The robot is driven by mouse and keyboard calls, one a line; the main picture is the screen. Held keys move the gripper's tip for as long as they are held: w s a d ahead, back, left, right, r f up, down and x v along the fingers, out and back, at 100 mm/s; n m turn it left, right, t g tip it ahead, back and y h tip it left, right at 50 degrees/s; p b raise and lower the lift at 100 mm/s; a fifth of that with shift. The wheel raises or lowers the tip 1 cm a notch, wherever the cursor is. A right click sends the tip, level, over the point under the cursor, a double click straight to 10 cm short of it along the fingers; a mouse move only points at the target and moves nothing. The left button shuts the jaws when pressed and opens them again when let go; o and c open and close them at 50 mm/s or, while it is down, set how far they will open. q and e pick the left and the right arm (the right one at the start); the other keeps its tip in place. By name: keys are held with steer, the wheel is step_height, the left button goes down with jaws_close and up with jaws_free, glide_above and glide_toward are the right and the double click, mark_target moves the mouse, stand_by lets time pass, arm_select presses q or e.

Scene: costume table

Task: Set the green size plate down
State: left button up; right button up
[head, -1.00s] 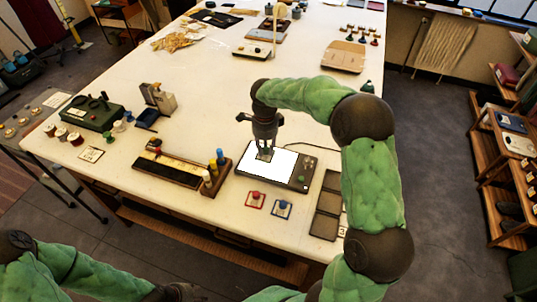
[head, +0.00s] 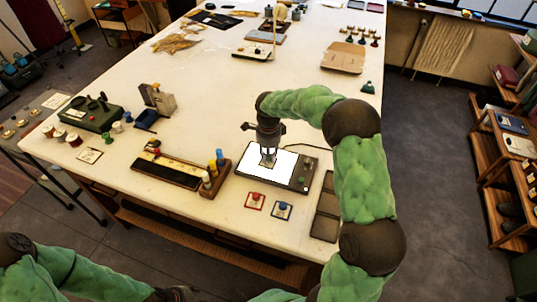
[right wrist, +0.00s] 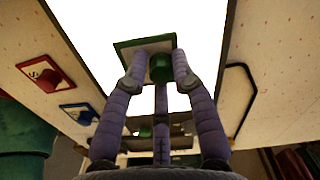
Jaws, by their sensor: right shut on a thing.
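The green size plate (right wrist: 146,48) is a small pale square with a green rim and a green knob. In the right wrist view my right gripper (right wrist: 161,72) is shut on the knob. In the head view my right gripper (head: 268,162) points down over the lit white panel of the flat dark device (head: 299,178). The plate is mostly hidden there by the fingers, and I cannot tell whether it touches the panel. My left arm shows at the lower left, but its gripper fingers are not in view.
A red-knobbed plate (head: 255,201) and a blue-knobbed plate (head: 282,210) lie in front of the device. A dark tray (head: 326,216) lies to its right. A long wooden rack (head: 170,172) with coloured pegs stands to its left. The table middle is clear.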

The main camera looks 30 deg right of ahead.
mark_target(268, 156)
steer(key=o, duration=1)
steer(key=shift+r, duration=0.5)
step_height(268, 156, up, 11)
steer(key=shift+r+p, duration=0.15)
steer(key=shift+p, duration=0.9)
